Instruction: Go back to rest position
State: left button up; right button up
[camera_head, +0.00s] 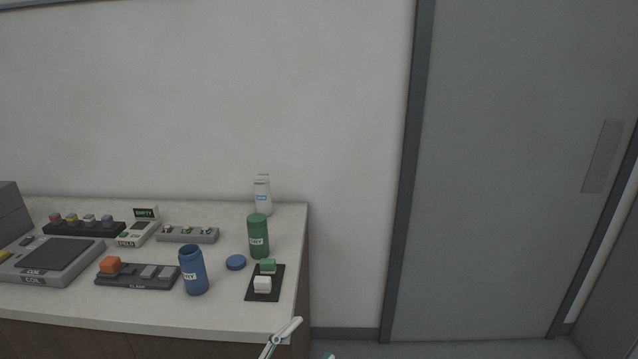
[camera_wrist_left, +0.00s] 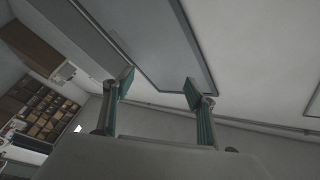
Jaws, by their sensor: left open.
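My left gripper (camera_wrist_left: 158,92) is open and empty in the left wrist view, its two green-padded fingers spread apart against a plain wall and panel. In the head view only a small part of it (camera_head: 284,337) shows at the bottom edge, in front of the counter's right end and apart from everything on the counter. My right gripper is in neither view.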

pick_arm(q)
jog(key=s+a+f+n+g+y, duration=0.1)
jog(key=s+a+f+n+y, duration=0.2)
jog(key=f, duration=0.6)
jog(key=s+a+f+n+g+y, duration=0.2)
jog(key=s+a+f+n+y, duration=0.2)
jog(key=s+a+f, duration=0.3)
jog(key=s+a+f+n+g+y, duration=0.1)
jog(key=s+a+f+n+y, duration=0.2)
jog(key=a+f, duration=0.4)
notch_tip(320, 180, down, 4)
jog(key=s+n, duration=0.1)
jog(key=n, duration=0.1)
jog(key=shift+s+a+r+n+g+y, duration=0.2)
jog(key=shift+s+a+n+g+y, duration=0.2)
